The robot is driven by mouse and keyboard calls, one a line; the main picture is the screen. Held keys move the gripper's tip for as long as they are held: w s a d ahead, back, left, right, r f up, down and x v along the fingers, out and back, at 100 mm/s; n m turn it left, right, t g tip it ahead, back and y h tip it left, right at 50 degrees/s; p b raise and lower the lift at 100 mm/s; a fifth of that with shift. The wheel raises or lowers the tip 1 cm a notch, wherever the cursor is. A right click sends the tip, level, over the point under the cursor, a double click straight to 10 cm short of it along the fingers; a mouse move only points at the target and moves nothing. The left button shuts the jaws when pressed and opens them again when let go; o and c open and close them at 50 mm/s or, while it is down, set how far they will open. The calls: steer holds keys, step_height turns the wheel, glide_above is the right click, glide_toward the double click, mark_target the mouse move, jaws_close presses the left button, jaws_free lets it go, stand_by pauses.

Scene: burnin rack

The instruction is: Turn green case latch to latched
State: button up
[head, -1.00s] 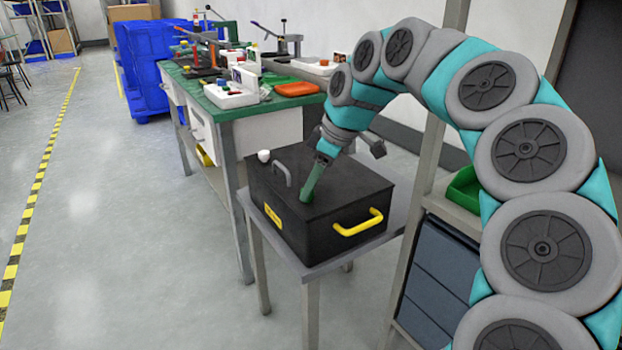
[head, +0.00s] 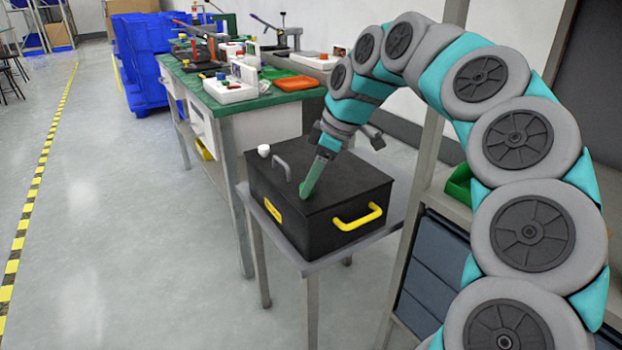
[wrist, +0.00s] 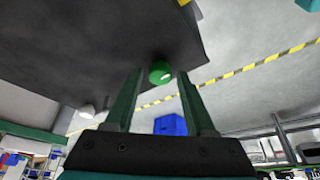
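The black case (head: 345,190) sits on a small grey table. It has a yellow handle (head: 357,217) on its side, a grey handle (head: 281,167) on its lid and a white knob (head: 264,150) near a lid corner. My gripper (head: 306,194) points down at the lid's front edge. In the wrist view my gripper (wrist: 160,75) is open, its two green fingers apart. A green knob (wrist: 160,72), seemingly the case latch, shows between the fingertips with gaps on both sides. In the head view the fingers hide this knob. Its latch position cannot be told.
A green-topped workbench (head: 238,107) with tools and an orange tray (head: 299,83) stands behind the case. Blue crates (head: 140,60) are farther back. A shelf with a green bin (head: 460,185) stands to the right. The floor at left is clear.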

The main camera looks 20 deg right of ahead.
steer(key=shift+o, duration=0.6)
steer(key=v, duration=0.7)
steer(key=shift+d+r, duration=0.15)
steer(key=shift+r, duration=0.2)
steer(key=shift+s, duration=0.1)
steer(key=s+a+f+m+g+h, duration=0.1)
steer(key=s+a+f+m, duration=0.15)
steer(key=s, duration=0.45)
steer(key=s+a+f+m+h, duration=0.1)
steer(key=s+a+f, duration=0.3)
steer(key=s, duration=0.3)
steer(key=s+d+f+m+g+h, duration=0.1)
steer(key=s+f+m, duration=0.3)
steer(key=s+f, duration=0.3)
steer(key=s+d+f+m+g+h, duration=0.1)
steer(key=s+d+f+m, duration=0.1)
steer(key=s+f+m, duration=0.3)
steer(key=s+f, duration=0.3)
steer(key=s, duration=0.4)
steer(key=shift+s+d+f+g, duration=0.15)
steer(key=shift+s+f+g, duration=0.1)
steer(key=shift+s+g, duration=0.15)
